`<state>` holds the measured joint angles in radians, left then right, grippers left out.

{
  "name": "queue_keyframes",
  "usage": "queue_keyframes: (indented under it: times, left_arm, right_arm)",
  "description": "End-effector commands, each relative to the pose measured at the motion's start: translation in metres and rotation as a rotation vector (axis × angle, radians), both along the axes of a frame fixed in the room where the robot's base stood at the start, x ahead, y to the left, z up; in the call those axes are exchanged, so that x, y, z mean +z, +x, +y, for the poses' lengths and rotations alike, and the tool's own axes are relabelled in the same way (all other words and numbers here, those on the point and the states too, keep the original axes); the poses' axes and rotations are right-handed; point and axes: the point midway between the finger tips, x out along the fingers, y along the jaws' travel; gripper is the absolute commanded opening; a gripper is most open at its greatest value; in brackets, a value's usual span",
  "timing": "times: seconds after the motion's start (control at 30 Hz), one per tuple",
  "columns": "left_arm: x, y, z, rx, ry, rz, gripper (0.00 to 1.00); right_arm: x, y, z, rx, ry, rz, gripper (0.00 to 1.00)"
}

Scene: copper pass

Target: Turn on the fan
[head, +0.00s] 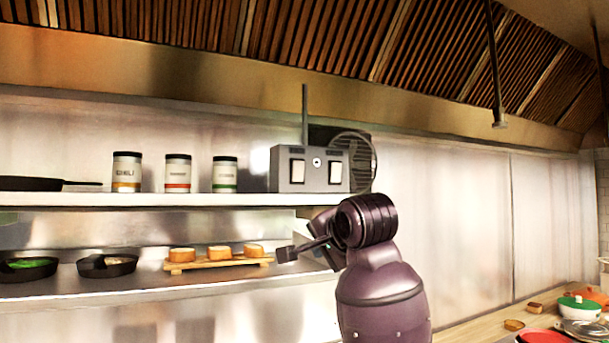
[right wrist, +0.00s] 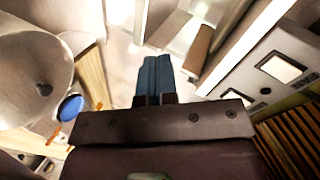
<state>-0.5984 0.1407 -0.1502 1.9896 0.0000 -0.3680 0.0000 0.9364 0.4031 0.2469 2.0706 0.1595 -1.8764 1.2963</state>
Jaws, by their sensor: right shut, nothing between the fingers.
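A grey box (head: 310,169) with two pale rocker switches (head: 297,171) and a small round part between them stands on the upper shelf. A round wire fan cage (head: 357,160) shows behind its right side, partly hidden by the box. My right gripper (head: 284,255) is below the box, in front of the lower shelf, apart from the switches. In the right wrist view its two fingers (right wrist: 154,78) are together and empty. The box (right wrist: 272,68) with its two switches shows at the right of that view. My left gripper is not in view.
Several labelled jars (head: 178,173) and a black pan (head: 35,184) stand left of the box on the shelf (head: 150,199). Below, a wooden board (head: 218,263) carries bread pieces beside small black pans (head: 107,266). Pots (head: 578,308) crowd the counter at lower right.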

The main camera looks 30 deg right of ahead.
Motion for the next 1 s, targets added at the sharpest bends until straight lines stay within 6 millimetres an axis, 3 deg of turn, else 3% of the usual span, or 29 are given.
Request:
queue_keyframes:
  times: [0.03,0.3,0.5,0.7,1.0]
  left_arm:
    - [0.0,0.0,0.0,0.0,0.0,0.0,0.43]
    - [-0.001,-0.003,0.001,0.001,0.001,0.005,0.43]
    - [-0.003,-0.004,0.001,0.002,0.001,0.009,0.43]
    - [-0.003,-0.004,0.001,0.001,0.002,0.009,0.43]
    - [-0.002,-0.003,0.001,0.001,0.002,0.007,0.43]
  right_arm:
    - [0.023,-0.002,0.0,-0.009,0.035,-0.034,0.0]
    - [0.119,-0.023,-0.001,-0.043,0.238,-0.167,0.0]
    - [0.165,-0.039,-0.002,-0.05,0.346,-0.23,0.0]
    - [0.181,-0.046,-0.003,-0.05,0.389,-0.252,0.0]
    - [0.182,-0.046,-0.003,-0.051,0.391,-0.253,0.0]
